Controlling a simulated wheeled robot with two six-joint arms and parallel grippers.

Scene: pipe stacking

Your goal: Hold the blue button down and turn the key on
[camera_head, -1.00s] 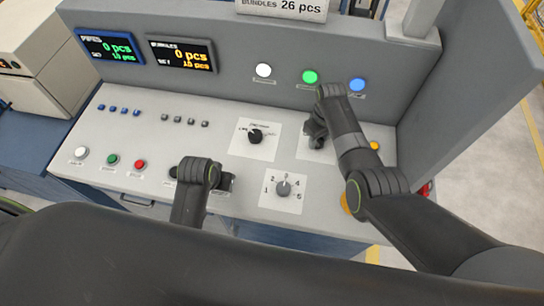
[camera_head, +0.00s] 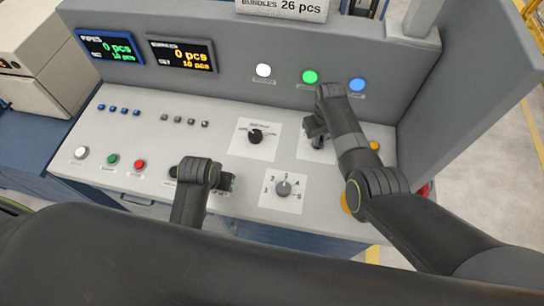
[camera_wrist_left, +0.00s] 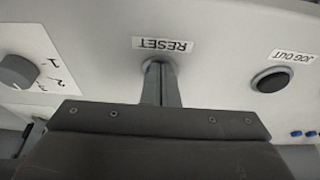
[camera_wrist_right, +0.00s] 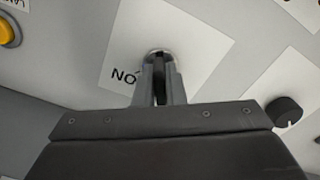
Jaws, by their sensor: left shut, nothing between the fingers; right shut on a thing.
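My left gripper (camera_head: 226,182) is shut and empty. In the left wrist view its tips (camera_wrist_left: 160,70) stand on the console right by the RESET label (camera_wrist_left: 163,44). My right gripper (camera_head: 316,138) is at the white plate (camera_head: 328,155) right of the upper dial. In the right wrist view its fingers (camera_wrist_right: 158,62) are shut on the dark key (camera_wrist_right: 159,82) in a round metal lock. The plate (camera_wrist_right: 195,40) reads ON, seen upside down, beside the fingers.
A black selector (camera_head: 255,136) and a numbered dial (camera_head: 284,188) lie between the arms. White, green and blue lamps (camera_head: 357,85) glow on the upright panel. Small blue buttons (camera_head: 118,109) sit at the left. A yellow button (camera_head: 374,145) is right of the right gripper.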

